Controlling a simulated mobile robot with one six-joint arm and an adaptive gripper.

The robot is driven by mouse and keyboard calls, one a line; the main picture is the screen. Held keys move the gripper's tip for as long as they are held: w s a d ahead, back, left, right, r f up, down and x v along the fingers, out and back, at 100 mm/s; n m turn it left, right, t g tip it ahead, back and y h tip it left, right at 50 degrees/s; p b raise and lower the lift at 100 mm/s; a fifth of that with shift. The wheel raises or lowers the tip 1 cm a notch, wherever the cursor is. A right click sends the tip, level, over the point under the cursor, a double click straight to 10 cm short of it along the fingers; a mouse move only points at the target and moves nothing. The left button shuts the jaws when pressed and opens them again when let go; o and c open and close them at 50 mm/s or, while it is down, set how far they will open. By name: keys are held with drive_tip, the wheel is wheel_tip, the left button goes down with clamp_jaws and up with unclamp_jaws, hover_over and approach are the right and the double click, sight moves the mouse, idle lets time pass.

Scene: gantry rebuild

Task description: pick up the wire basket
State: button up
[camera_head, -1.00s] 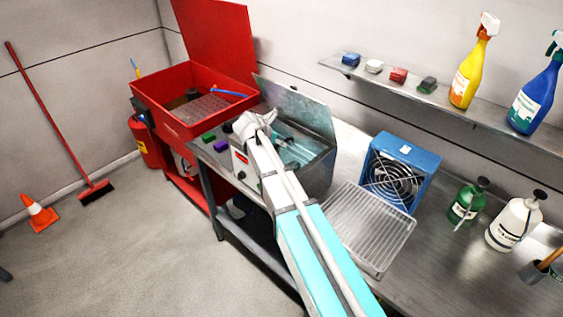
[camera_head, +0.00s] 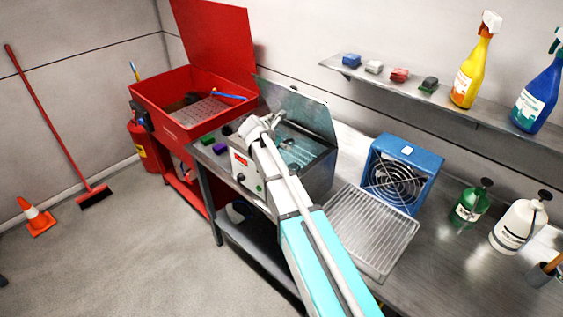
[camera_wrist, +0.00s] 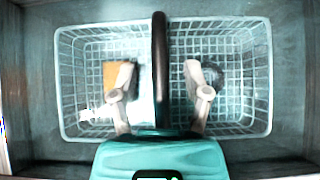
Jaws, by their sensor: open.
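The wire basket (camera_wrist: 262,75) is pale, with mesh walls and floor. In the wrist view it sits inside a grey-walled tank, with a dark upright-looking handle bar (camera_wrist: 160,60) crossing its middle. My gripper (camera_wrist: 159,72) is open, one finger on each side of the handle bar, with a gap on both sides. The basket holds an orange block (camera_wrist: 117,75), a dark round part (camera_wrist: 213,75) and a small white piece. In the head view the open-lidded tank (camera_head: 245,172) stands on the bench; my arm reaches over it and hides much of the basket.
A wire drying rack (camera_head: 372,235) and a blue fan (camera_head: 402,172) stand right of the tank. The raised lid (camera_head: 297,108) is behind it. A red parts washer (camera_head: 190,120) is to the left. Bottles stand on the bench and shelf.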

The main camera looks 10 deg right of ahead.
clamp_jaws()
drive_tip(key=shift+r, duration=0.1)
idle(0.5)
